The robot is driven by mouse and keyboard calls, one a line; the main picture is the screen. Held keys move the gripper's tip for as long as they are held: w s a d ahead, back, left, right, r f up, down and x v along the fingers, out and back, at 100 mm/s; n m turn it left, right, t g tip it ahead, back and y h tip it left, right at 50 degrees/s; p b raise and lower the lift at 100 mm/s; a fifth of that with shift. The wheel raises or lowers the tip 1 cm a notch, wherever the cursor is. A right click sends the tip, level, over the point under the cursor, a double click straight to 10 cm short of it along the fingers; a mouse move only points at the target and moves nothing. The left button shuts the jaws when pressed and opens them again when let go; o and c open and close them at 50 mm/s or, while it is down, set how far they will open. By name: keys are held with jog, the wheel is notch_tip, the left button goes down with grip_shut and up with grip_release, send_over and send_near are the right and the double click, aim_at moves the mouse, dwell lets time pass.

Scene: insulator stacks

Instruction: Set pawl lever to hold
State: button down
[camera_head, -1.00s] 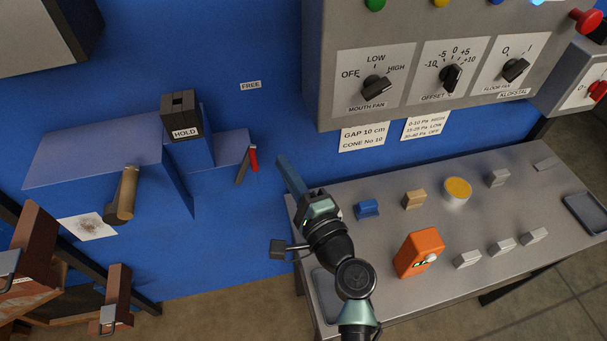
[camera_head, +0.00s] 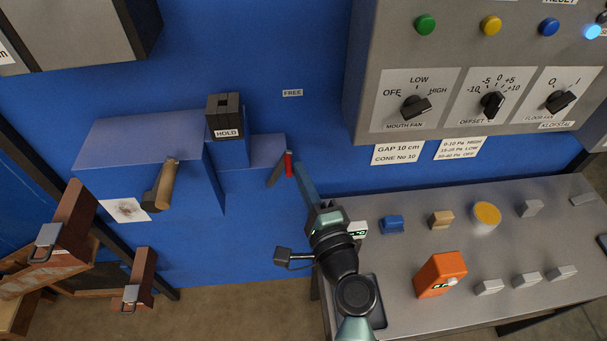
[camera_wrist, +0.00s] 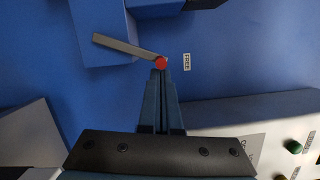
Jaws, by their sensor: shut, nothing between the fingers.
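The pawl lever is a grey bar with a red grip (camera_head: 289,164), on the blue wall right of the blue housing. In the wrist view its grey bar (camera_wrist: 125,46) slants up left from the round red end (camera_wrist: 160,62). The HOLD label (camera_head: 227,133) is on the dark block up left of the lever; the FREE label (camera_head: 292,93) is on the wall above it. My gripper (camera_head: 298,168) is shut and empty, its tips just right of the red grip. In the wrist view the fingertips (camera_wrist: 160,74) meet the red end's lower edge; I cannot tell whether they touch.
A blue box housing (camera_head: 145,140) with a wooden-handled lever (camera_head: 166,185) stands left. A grey control panel (camera_head: 365,70) hangs upper right. Below it a metal table (camera_head: 400,275) carries an orange meter (camera_head: 440,275) and small blocks. Open wall lies below the lever.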

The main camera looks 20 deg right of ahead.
aim_at(287, 177)
jog(key=shift+a+r+n, duration=0.2)
jog(key=shift+a+n, duration=0.05)
jog(key=shift+n, duration=0.15)
jog(key=shift+w+a+r+n+g+p, duration=0.2)
jog(key=shift+a+r+n+p, duration=0.15)
jog(key=shift+a+n+p, duration=0.25)
jog(key=shift+w+a+r+n+g+p, duration=0.2)
jog(key=shift+a+r+n+p, duration=0.2)
jog(key=shift+n+p, duration=0.25)
jog(key=shift+w+a+n+g+h+p, duration=0.1)
jog(key=shift+w+a+n+g+p, duration=0.15)
jog(key=shift+a+n+p, duration=0.6)
jog(key=shift+w+a+n+g+h+p, duration=0.1)
jog(key=shift+w+a+n+g+p, duration=0.1)
jog(key=shift+a+n+p, duration=0.6)
jog(key=shift+w+a+n+g+h+p, duration=0.15)
jog(key=shift+w+a+n+p, duration=0.1)
jog(key=shift+a+n+p, duration=0.6)
jog(key=shift+a, duration=0.15)
